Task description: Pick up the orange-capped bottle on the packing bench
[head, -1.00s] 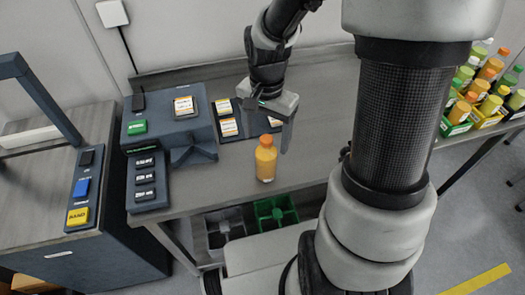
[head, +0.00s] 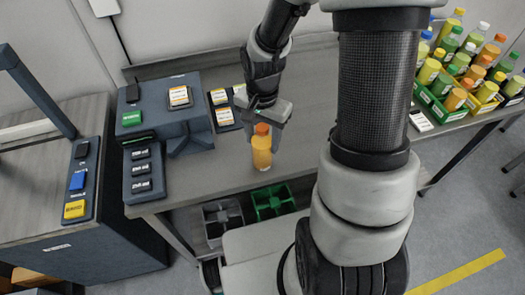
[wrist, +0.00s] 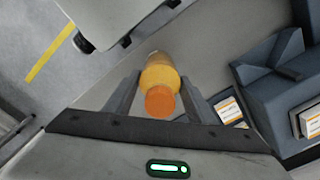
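The orange-capped bottle (head: 262,150) holds orange liquid and stands upright on the packing bench (head: 215,172), near its front edge. My gripper (head: 262,122) is at the bottle's upper part in the head view. In the wrist view, the bottle (wrist: 160,80) lies between the two fingers of my gripper (wrist: 158,98), with its orange cap toward the camera. The fingers are apart, one on each side, with a small gap visible on the left. The bottle's lower part is partly hidden behind its cap in the wrist view.
A dark machine with a green button (head: 132,118) and label stacks (head: 180,97) stands left of the bottle. Crates of several bottles (head: 455,105) are at the right. Grey and green bins (head: 272,201) sit below the bench. Bare bench lies around the bottle.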

